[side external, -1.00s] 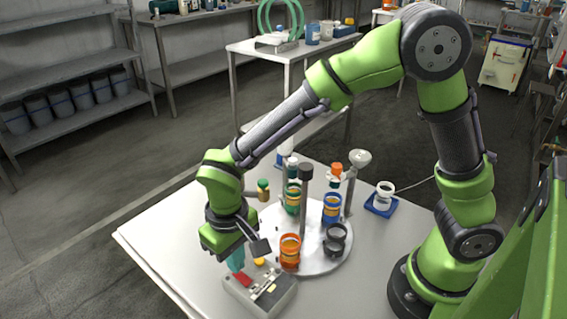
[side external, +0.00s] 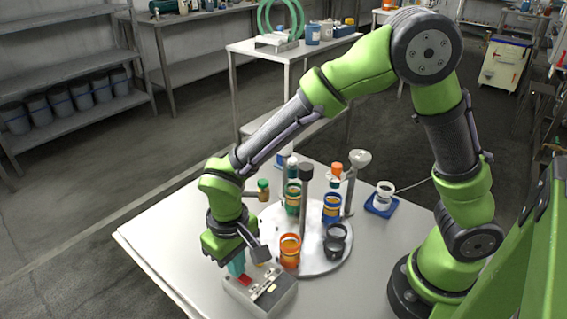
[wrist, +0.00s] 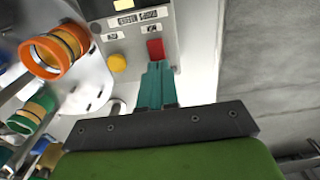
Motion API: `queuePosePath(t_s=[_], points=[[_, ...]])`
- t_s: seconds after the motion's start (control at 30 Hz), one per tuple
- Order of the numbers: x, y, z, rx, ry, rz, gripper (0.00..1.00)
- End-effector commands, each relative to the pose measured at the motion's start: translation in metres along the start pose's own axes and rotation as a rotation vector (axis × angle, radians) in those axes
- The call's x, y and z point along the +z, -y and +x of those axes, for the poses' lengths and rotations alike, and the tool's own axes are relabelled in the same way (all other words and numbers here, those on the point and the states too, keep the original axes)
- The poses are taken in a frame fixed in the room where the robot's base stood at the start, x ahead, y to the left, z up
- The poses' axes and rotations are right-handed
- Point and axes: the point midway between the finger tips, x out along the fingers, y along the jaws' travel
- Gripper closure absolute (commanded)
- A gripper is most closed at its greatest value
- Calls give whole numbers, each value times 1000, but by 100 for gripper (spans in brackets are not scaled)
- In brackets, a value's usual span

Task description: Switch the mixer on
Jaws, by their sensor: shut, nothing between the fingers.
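The grey control box (side external: 262,293) sits at the front edge of the table. It carries a red switch (wrist: 155,48), a yellow round button (wrist: 117,62) and several small labels. The red switch also shows in the side view (side external: 244,280). My gripper (wrist: 157,68) has its teal fingers closed together and empty, with the tips right at the near edge of the red switch. I cannot tell whether they touch it. The mixer's round plate (side external: 322,264) stands behind the box, with an orange tank (side external: 290,251) and a dark post (side external: 304,200).
A blue tank (side external: 332,208), a green tank (side external: 293,200) and a dark grey tank (side external: 336,241) stand on the plate. A blue stand with a white cup (side external: 384,192) is at the right. The table (side external: 175,235) is clear at the left.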

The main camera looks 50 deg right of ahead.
Motion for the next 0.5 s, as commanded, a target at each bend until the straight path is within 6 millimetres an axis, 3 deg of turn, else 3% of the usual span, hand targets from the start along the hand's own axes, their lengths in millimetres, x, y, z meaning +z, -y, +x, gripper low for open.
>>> queuePosePath(t_s=[0.23, 0.5], points=[[0, 0, -1, 0, 1, 0, 100], [0, 0, -23, -1, 0, 0, 100]])
